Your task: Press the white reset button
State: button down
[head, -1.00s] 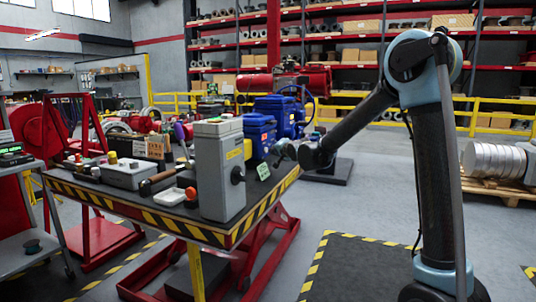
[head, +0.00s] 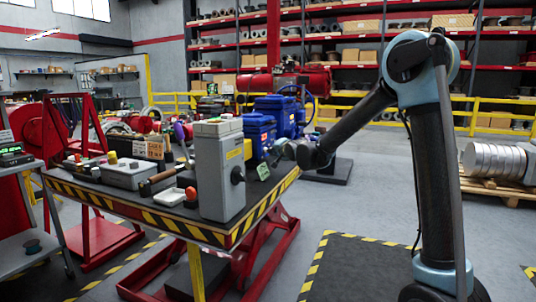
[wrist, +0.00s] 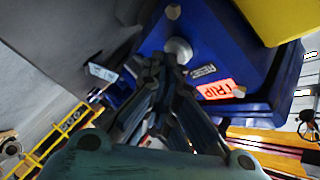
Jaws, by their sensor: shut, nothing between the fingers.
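The blue actuator housing (head: 259,134) stands on the striped table, and its face fills much of the wrist view (wrist: 225,55). The round whitish button (wrist: 178,49) sits on that face, with a small printed label beside it. A lit orange-red TRIP sign (wrist: 219,89) is to its lower right. My gripper (wrist: 165,66) is shut and empty, its fingertips right at the lower edge of the button. I cannot tell whether they touch it. In the head view, the end of my arm is beside the housing and the fingers are hard to make out.
A grey control box (head: 219,175) stands at the table's near right corner, close to the housing. A second blue unit (head: 275,108) is behind. Several tools and a grey button box (head: 127,174) lie to the left. The floor right of the table is open.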

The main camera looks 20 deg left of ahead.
jog(key=shift+a, duration=0.2)
dwell(0.5)
jog(key=shift+d, duration=0.1)
jog(key=shift+s+d, duration=0.1)
jog(key=shift+d, duration=0.7)
jog(key=shift+s+d, duration=0.2)
jog(key=shift+d, duration=2.25)
